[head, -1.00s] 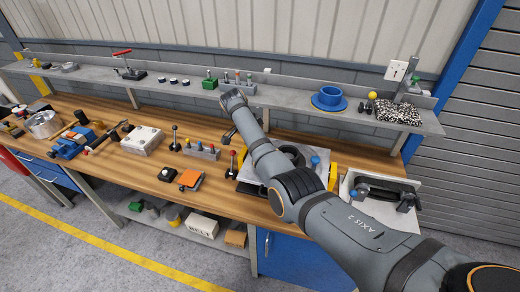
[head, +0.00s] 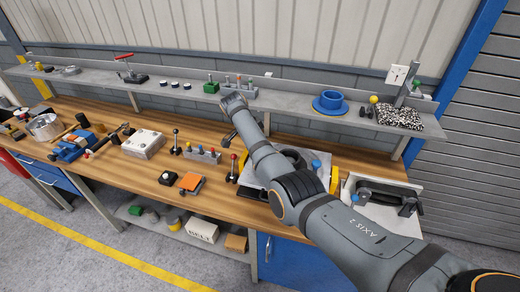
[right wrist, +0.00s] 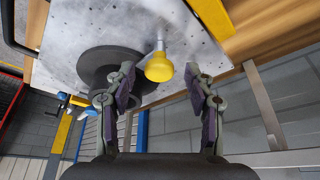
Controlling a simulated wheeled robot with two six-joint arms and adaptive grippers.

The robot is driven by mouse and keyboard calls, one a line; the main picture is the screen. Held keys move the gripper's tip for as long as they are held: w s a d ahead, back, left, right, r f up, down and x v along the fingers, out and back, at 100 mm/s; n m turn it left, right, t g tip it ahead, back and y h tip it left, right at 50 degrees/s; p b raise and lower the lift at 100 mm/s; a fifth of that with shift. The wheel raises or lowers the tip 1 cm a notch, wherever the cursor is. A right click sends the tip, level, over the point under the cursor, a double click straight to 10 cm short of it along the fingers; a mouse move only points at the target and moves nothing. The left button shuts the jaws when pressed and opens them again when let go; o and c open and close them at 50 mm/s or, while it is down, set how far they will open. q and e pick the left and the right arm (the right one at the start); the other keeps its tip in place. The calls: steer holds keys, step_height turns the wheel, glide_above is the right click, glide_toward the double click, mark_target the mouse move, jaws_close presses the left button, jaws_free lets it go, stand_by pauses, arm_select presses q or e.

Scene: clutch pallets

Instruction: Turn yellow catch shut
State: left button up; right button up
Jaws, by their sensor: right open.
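The yellow catch (right wrist: 159,67) shows as a yellow rounded knob on a short metal stem in the right wrist view. It stands at the edge of a grey metal plate (right wrist: 95,25), beside a dark round part (right wrist: 108,68). My right gripper (right wrist: 160,80) is open, with one finger on either side of the knob in the picture. Gaps show between the knob and both fingers; depth is hard to judge. In the head view my right arm covers part of the plate (head: 317,160), and the catch cannot be made out. My left gripper is not in view.
Yellow pieces (head: 334,178) flank the plate. A tray with a black handle (head: 390,190) lies to its right. Lever knobs (head: 234,168) and an orange pad (head: 190,181) are to its left. A shelf (head: 285,105) with several parts runs behind.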

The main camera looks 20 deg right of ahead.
steer(key=v, duration=1.2)
